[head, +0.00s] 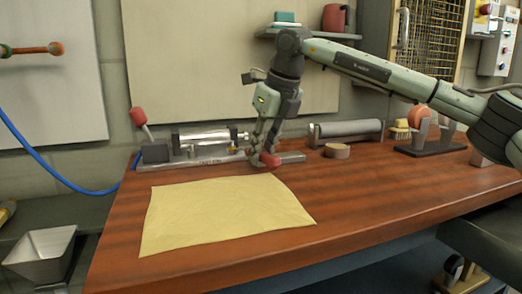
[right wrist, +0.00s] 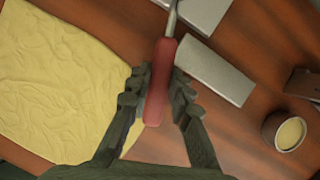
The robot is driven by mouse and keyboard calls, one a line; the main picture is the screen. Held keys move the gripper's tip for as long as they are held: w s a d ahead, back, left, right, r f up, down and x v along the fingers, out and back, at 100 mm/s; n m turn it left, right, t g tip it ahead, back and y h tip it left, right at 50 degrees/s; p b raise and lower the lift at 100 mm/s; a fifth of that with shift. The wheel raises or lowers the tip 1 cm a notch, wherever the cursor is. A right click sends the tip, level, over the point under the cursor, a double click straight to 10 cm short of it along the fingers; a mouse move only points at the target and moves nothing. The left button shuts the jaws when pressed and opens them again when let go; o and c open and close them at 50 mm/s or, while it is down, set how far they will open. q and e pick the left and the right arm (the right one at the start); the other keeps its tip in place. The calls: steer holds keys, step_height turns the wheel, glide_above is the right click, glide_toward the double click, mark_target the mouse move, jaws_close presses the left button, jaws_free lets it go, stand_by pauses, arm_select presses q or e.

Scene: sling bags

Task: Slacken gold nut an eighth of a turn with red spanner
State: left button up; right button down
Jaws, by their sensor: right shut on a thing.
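My right gripper (head: 262,155) is shut on the red handle of the spanner (head: 269,160), low over the right end of a metal fixture (head: 205,140) on the bench. In the right wrist view the red spanner (right wrist: 160,80) lies between my two fingers (right wrist: 158,92), its metal shank running out of the top edge. The spanner's head is out of that view. A small gold spot that looks like the gold nut (head: 233,150) shows on the fixture, left of the gripper. Whether the spanner is on it cannot be told. My left gripper is not in view.
A yellow cloth (head: 225,212) lies flat on the wooden bench (head: 370,205) in front of the fixture. A round tin (head: 337,151) and a grey cylinder (head: 345,130) stand right of the gripper. A red-knobbed lever (head: 138,118) rises at left. The bench's front right is clear.

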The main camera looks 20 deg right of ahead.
steer(key=shift+w+d+r+p, duration=0.1)
steer(key=shift+d+r+p, duration=0.05)
steer(key=shift+d+p, duration=0.2)
steer(key=shift+w+d+n+p, duration=0.3)
steer(key=shift+d+n+p, duration=0.15)
steer(key=shift+n+p, duration=0.3)
steer(key=shift+w+d+n+y, duration=0.1)
steer(key=shift+d+n+y, duration=0.05)
steer(key=shift+n+y, duration=0.15)
steer(key=shift+a, duration=0.3)
